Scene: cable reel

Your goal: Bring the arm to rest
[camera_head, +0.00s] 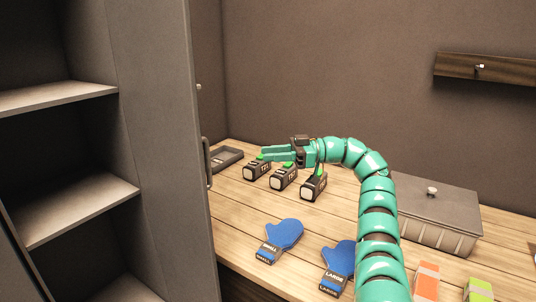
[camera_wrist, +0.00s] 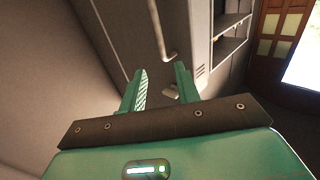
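My arm (camera_head: 378,215) is green and segmented. It rises from the bottom of the head view and bends left over the wooden table. My gripper (camera_head: 264,153) points left, above or just behind several black battery-like blocks with green tops. In the wrist view the two green fingers of my gripper (camera_wrist: 160,72) stand apart with nothing between them. The left block (camera_head: 257,169), middle block (camera_head: 284,178) and right block (camera_head: 313,187) stand in a row. I cannot tell whether the fingers touch the left one.
A tall grey cabinet (camera_head: 150,130) with open shelves stands at left; its handle (camera_head: 206,160) faces the table. A grey tray (camera_head: 227,160) lies behind the blocks. Blue mitts (camera_head: 285,233) lie in front. A lidded box (camera_head: 437,210) stands right of my arm. A wall rack (camera_head: 490,70) hangs above.

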